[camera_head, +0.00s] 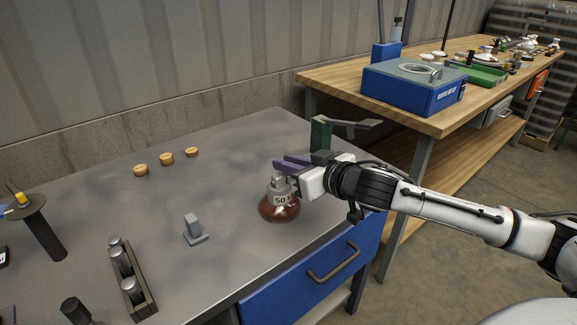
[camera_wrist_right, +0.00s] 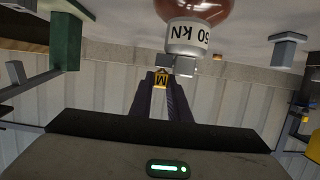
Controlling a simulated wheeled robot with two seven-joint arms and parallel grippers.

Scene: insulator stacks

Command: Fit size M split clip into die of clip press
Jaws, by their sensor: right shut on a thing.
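My right gripper (camera_head: 286,163) reaches in from the right above the table, just behind a brown insulator (camera_head: 279,206) marked 50. In the right wrist view its dark purple fingers (camera_wrist_right: 162,84) are shut on a small yellow clip (camera_wrist_right: 161,77) marked M. The clip is hidden in the head view. A green upright with a grey arm (camera_head: 320,134), which looks like the clip press, stands behind the gripper. It also shows at the left of the wrist view (camera_wrist_right: 66,38). I cannot make out its die. My left gripper is not in view.
The insulator's grey cap (camera_wrist_right: 188,38) is close to the fingers. A small grey stand (camera_head: 194,228), a dark rack of metal parts (camera_head: 146,295), several wooden discs (camera_head: 166,158) and a dark disc-topped post (camera_head: 38,226) occupy the table (camera_head: 235,160). A wooden bench (camera_head: 330,80) stands behind right.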

